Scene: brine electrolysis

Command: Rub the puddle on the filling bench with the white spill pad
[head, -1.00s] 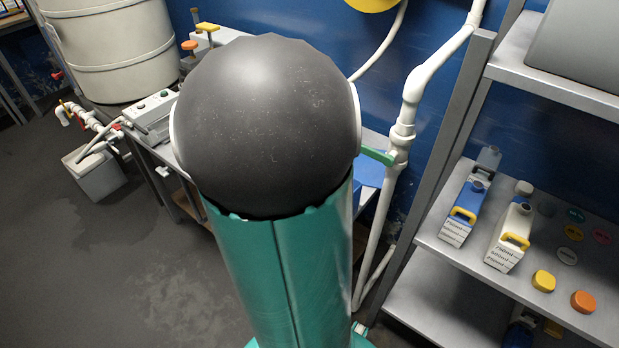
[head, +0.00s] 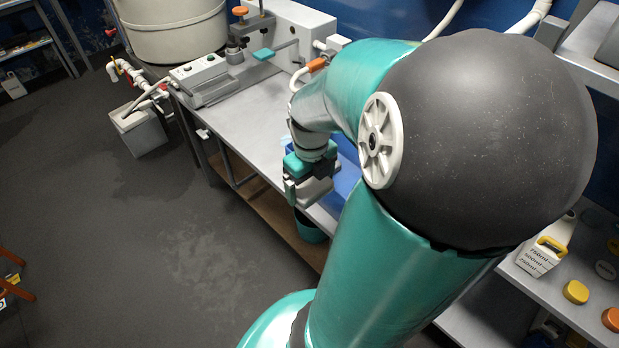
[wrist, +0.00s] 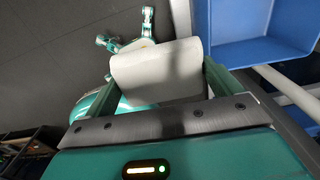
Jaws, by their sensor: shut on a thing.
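My gripper (head: 303,185) is over the front edge of the grey filling bench (head: 240,122) in the head view. In the wrist view my gripper (wrist: 160,78) is shut on the white spill pad (wrist: 155,65), which sits between its two green fingers. The pad also shows as a pale block (head: 318,190) in the head view. I cannot make out a puddle on the visible bench top; my arm hides part of the bench.
A blue tray (wrist: 265,30) lies beside the gripper. A filling device (head: 285,40) and a control box (head: 203,78) stand at the bench's back and left. Shelves with a bottle (head: 545,252) are at right.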

